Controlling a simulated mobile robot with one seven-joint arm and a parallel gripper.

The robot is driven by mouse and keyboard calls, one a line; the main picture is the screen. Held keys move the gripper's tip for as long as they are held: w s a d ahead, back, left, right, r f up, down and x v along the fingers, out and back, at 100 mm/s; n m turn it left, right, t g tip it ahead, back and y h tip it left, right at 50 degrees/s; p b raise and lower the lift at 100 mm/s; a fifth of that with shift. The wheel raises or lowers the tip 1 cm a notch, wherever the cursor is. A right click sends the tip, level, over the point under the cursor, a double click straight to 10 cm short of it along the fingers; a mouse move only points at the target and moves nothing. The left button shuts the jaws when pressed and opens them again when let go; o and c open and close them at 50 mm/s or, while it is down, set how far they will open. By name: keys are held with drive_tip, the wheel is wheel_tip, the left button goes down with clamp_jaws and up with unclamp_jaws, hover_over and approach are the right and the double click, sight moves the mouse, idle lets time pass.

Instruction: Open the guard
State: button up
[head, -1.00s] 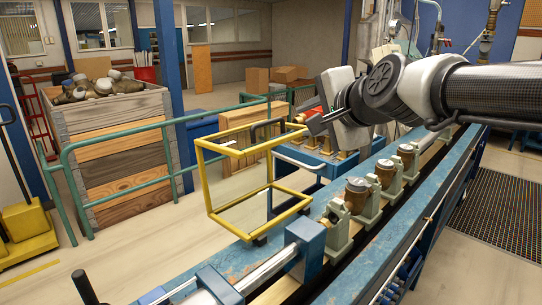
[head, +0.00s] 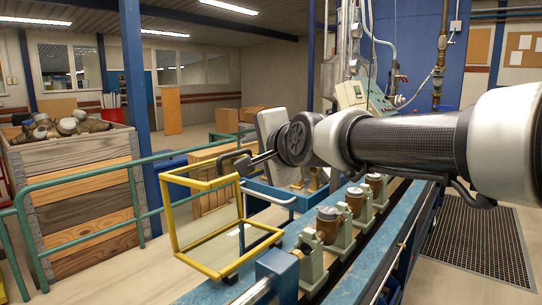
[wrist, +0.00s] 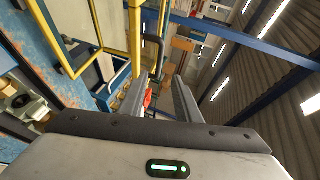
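The guard (head: 174,222) is a yellow tube frame beside the blue bench, with its lower bars near the bench edge. It also shows in the wrist view (wrist: 135,40) at the upper left. A dark bent bar (head: 232,157) shows just above the guard's upper right corner; whether it is fixed to the guard I cannot tell. My gripper (head: 254,160) is just right of that corner, pointing left. In the wrist view my gripper (wrist: 167,85) has its two fingers apart with nothing held between them. Whether a finger touches the guard or the bar is unclear.
The blue bench (head: 208,291) carries several brown meters (head: 328,225) in pale green holders below my arm. A green railing (head: 90,170) and a wooden crate (head: 75,200) stand at the left. A floor grating (head: 478,245) lies at the right.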

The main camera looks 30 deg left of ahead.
sight(235, 154)
drive_tip(key=x, duration=1.3)
drive_tip(key=shift+a+f+b, duration=0.2)
drive_tip(key=shift+b, duration=0.1)
clamp_jaws()
